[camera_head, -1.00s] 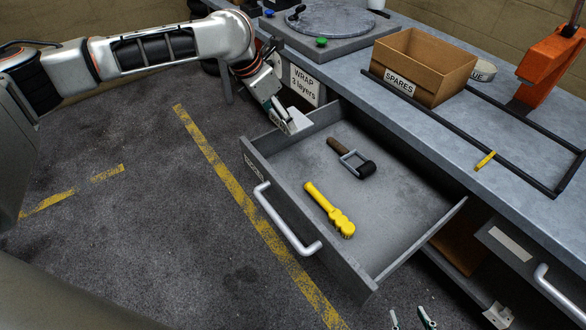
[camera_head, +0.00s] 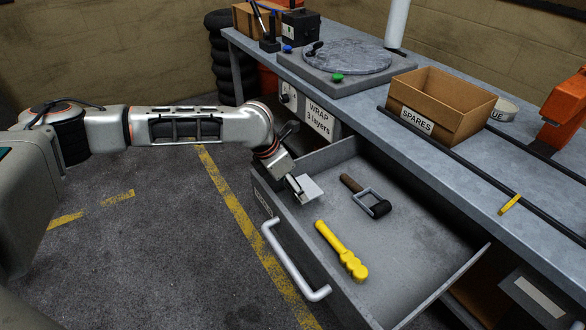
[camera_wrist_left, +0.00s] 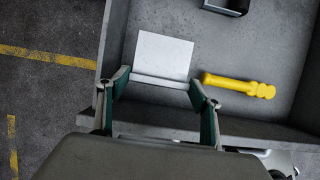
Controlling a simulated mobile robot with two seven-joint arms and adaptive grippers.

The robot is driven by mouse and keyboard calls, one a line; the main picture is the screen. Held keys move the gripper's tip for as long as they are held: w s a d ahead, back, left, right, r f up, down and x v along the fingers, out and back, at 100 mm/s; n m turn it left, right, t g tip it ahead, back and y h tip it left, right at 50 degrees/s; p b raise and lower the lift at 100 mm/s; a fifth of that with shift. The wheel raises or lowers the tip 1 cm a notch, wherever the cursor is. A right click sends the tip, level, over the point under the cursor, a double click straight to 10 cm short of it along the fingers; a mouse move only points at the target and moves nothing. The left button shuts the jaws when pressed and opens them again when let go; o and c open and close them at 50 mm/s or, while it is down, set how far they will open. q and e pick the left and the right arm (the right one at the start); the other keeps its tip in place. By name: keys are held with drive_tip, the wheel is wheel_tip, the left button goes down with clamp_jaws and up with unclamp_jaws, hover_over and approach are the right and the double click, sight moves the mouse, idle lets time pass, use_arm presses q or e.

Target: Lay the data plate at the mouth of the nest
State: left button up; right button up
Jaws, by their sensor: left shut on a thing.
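The data plate, a thin pale plate (camera_head: 312,189), is at the left end of the open drawer in the head view. My left gripper (camera_head: 298,187) is shut on it at one edge, at the drawer's near-left side. In the left wrist view the plate (camera_wrist_left: 163,55) sticks out flat ahead of the fingertips (camera_wrist_left: 160,82), over the drawer floor. I cannot tell whether it touches the floor. I cannot single out the nest for certain. My right gripper is not in view.
The drawer (camera_head: 440,250) holds a yellow-handled tool (camera_head: 340,250) and a dark roller-like tool (camera_head: 368,200). On the bench stand a SPARES box (camera_head: 445,108), a round turntable (camera_head: 345,57), dark rails with a yellow piece (camera_head: 510,204), and an orange device (camera_head: 566,105).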

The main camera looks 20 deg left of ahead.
use_arm(q)
wheel_tip(320, 180, down, 6)
drive_tip(key=shift+r+b, duration=0.15)
drive_tip(key=shift+b, duration=0.25)
drive_tip(key=shift+f, duration=0.7)
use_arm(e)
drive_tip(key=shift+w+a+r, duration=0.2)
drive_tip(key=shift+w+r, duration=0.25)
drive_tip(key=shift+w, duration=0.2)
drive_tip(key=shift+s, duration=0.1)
use_arm(q)
drive_tip(key=shift+f, duration=0.2)
drive_tip(key=o, duration=1.2)
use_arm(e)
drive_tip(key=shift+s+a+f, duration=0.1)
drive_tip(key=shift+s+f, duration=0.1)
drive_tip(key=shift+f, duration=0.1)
